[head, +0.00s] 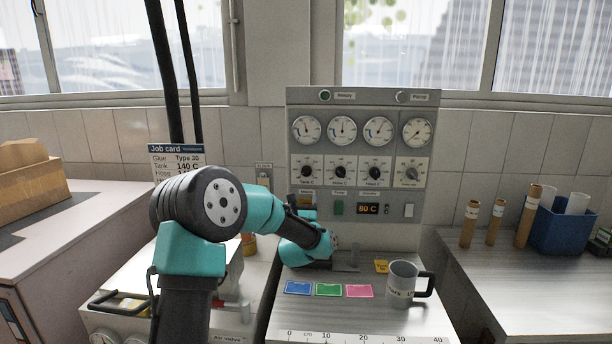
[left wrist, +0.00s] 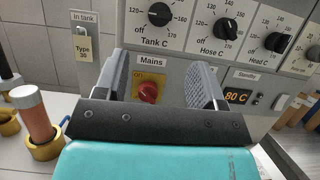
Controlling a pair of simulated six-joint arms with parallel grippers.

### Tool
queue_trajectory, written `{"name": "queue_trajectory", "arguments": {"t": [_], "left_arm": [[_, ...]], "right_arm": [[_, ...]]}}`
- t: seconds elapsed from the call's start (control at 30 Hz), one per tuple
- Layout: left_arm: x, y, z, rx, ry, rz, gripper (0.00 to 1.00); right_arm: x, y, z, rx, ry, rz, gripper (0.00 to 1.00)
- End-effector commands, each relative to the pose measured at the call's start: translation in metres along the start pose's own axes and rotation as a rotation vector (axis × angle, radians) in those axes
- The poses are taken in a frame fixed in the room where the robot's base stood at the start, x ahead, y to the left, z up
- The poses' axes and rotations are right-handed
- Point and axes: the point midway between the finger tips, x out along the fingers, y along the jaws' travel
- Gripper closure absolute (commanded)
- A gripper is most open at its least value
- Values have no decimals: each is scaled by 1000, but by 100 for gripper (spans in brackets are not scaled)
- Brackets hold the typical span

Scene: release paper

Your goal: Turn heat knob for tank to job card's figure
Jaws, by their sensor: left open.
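The grey control panel (head: 357,225) stands at the back of the bench. Its Tank C knob (head: 307,171) is black, at the left of the knob row; it also shows in the left wrist view (left wrist: 159,15), where I cannot read its pointer surely. The job card (head: 176,148), partly hidden by my arm, reads Tank 140 C. My left gripper (left wrist: 160,78) is open and empty, below the Tank C knob. The red Mains knob (left wrist: 149,92) on its yellow plate shows between the fingers, with no clear contact. My right gripper is not in view.
Hose C (left wrist: 226,28) and Head C (left wrist: 277,41) knobs sit right of the Tank knob. A display (head: 369,209) reads 80 C.

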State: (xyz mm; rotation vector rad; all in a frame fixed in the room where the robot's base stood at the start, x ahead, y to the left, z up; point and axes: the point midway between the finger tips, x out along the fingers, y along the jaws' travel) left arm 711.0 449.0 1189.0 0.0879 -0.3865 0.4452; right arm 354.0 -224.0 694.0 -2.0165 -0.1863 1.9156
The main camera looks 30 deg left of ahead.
Motion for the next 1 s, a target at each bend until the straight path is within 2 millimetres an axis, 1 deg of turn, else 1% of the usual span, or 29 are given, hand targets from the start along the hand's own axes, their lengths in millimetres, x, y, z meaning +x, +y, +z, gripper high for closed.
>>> {"name": "queue_trajectory", "arguments": {"t": [0.03,0.2,0.7,0.83,1.0], "left_arm": [[9,0,0,0,-2,2,36],[36,1,0,0,-2,2,36],[105,0,0,1,-1,0,36],[118,0,0,1,-1,0,36],[126,0,0,1,0,0,36]], "right_arm": [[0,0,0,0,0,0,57],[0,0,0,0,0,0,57],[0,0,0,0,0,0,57],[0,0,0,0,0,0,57],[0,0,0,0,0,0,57]]}}
